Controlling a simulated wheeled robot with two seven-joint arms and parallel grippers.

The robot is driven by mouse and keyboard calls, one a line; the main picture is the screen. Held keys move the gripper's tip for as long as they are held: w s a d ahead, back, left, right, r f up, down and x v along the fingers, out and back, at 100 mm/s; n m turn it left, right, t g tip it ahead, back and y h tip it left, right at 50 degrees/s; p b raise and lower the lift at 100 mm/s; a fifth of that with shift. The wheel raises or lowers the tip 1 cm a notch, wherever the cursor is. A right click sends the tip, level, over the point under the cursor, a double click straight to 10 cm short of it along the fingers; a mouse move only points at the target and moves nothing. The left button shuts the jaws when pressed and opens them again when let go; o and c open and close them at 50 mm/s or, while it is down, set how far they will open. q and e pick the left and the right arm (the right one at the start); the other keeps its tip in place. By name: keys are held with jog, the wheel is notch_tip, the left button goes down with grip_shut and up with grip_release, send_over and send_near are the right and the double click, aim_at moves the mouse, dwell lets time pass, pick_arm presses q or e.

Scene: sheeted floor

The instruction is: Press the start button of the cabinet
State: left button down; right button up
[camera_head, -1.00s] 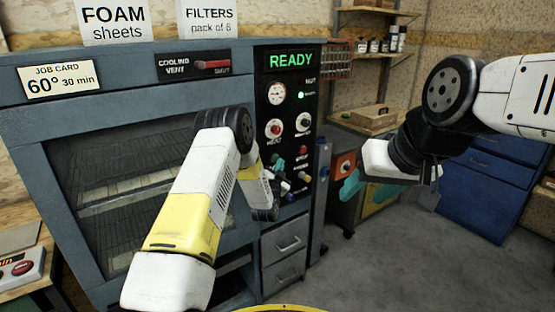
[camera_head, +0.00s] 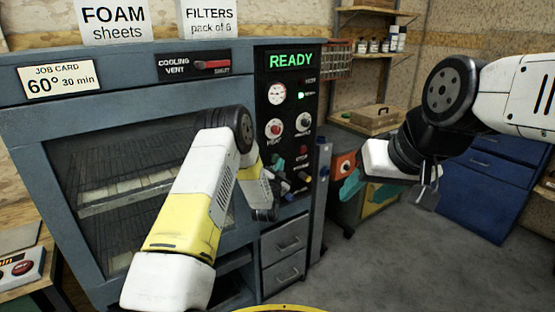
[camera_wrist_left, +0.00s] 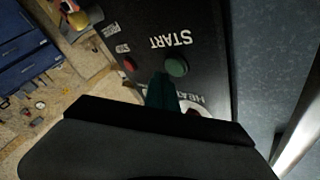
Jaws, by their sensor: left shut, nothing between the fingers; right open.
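The cabinet (camera_head: 130,60) is a blue-grey oven-like unit with a black control panel (camera_head: 268,95) on its right side. The green button (camera_wrist_left: 176,67) by the START label shows in the left wrist view; in the head view my left gripper and arm hide it. My left gripper (camera_head: 277,164) is shut and empty, in front of the panel. Its teal fingertips (camera_wrist_left: 162,88) show right beside the green button in the wrist view; I cannot tell whether they touch it. My right gripper (camera_head: 363,190) is open and empty, right of the cabinet.
A red STOP button (camera_wrist_left: 130,63) sits close to the green one. The display (camera_head: 291,61) reads READY. A blue drawer unit (camera_head: 485,195) stands at the right, with open floor before it.

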pick_arm(q)
jog(key=shift+w, duration=0.1)
jog(key=shift+w+a, duration=0.25)
jog(key=shift+w+a, duration=0.25)
jog(key=shift+w, duration=0.05)
dwell(0.7)
dwell(0.3)
jog(key=shift+s+d, duration=0.45)
jog(key=shift+s, duration=0.2)
jog(key=shift+d, duration=0.1)
jog(key=shift+s+d, duration=0.7)
jog(key=shift+s, duration=0.35)
jog(key=shift+s+d, duration=0.7)
jog(key=shift+s, duration=0.3)
